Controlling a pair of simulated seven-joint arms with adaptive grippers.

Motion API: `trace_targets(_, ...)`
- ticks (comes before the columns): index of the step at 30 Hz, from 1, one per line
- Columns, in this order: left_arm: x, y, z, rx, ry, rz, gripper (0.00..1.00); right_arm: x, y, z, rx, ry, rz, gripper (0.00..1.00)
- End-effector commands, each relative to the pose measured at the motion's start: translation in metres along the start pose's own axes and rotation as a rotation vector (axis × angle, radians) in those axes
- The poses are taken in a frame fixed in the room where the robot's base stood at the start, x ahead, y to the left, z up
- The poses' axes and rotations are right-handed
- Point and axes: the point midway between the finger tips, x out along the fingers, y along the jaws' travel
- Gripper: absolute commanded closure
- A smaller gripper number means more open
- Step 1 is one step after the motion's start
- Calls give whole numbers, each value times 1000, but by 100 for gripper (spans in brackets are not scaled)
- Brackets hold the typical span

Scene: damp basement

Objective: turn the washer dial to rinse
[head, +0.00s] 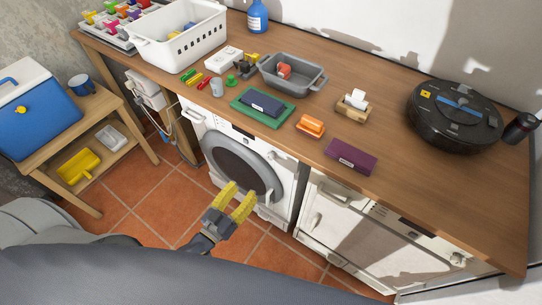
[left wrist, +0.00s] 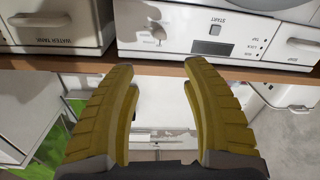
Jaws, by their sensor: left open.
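The white washer (head: 285,185) stands under the wooden counter, with its round dark door (head: 240,165) facing me. The counter's edge cuts across the view of its control panel (head: 240,132), and I cannot make out the dial or its setting there. My left gripper (head: 238,191) has yellow fingers, spread apart and empty, in front of the lower part of the door. In the left wrist view its fingers (left wrist: 162,72) are wide apart with nothing between them. Beyond them is a white panel (left wrist: 228,48) with a button marked START and a knob-like part (left wrist: 158,32). My right gripper is not in view.
The counter (head: 400,185) holds a purple box (head: 350,156), a green tray (head: 240,101), a grey basin (head: 270,80) and a robot vacuum (head: 455,115). A second white appliance (head: 350,235) stands right of the washer. A low shelf with a blue cooler (head: 38,115) is at left.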

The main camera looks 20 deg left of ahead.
Motion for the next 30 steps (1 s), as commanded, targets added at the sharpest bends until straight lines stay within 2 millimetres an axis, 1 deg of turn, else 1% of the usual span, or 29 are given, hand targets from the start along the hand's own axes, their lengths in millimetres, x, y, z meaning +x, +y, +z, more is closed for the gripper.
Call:
trace_targets(5,26,0,-1,3,2,1,52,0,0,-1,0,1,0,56)
trace_targets(15,88,0,0,4,1,0,52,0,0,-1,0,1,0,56)
trace_targets(21,122,0,0,4,0,0,52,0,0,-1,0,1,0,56)
trace_targets(25,140,0,0,3,1,0,52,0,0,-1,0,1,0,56)
trace_targets(30,156,-1,1,3,-1,-1,52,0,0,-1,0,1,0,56)
